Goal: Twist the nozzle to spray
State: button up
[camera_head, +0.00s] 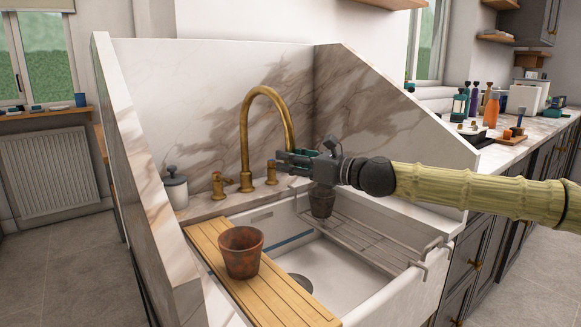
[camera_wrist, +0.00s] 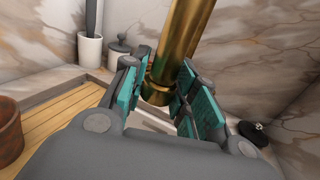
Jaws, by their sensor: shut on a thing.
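A brass gooseneck faucet (camera_head: 247,130) rises behind the white sink. The nozzle (camera_wrist: 160,84) is the brass end of its spout, with a wider collar, and it points down. My gripper (camera_head: 282,159) comes in from the right at the spout's end, above the sink. In the wrist view my gripper (camera_wrist: 166,92) has its teal-padded fingers on both sides of the nozzle, shut on it. The fingers partly hide the nozzle in the head view. No water shows.
A terracotta pot (camera_head: 241,255) stands on a slatted wooden board (camera_head: 284,300) across the sink's left side. A dark pot (camera_head: 322,202) stands on a grey rack (camera_head: 365,240) at right. A lidded jar (camera_head: 176,192) stands behind the board. Marble panels (camera_head: 130,150) enclose the back and sides.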

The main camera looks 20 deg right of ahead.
jog(key=n+g+y, duration=0.2)
jog(key=g, duration=0.1)
jog(key=shift+n+y+p, duration=0.3)
jog(key=shift+y+p, duration=0.1)
jog(key=shift+n+g+y+p, duration=0.6)
jog(key=shift+n+g+p, duration=0.15)
jog(key=shift+g, duration=0.35)
jog(key=shift+n+g+y, duration=0.3)
jog(key=shift+n+g, duration=0.05)
jog(key=shift+g, duration=0.05)
jog(key=o, duration=1)
jog(key=shift+v, duration=6)
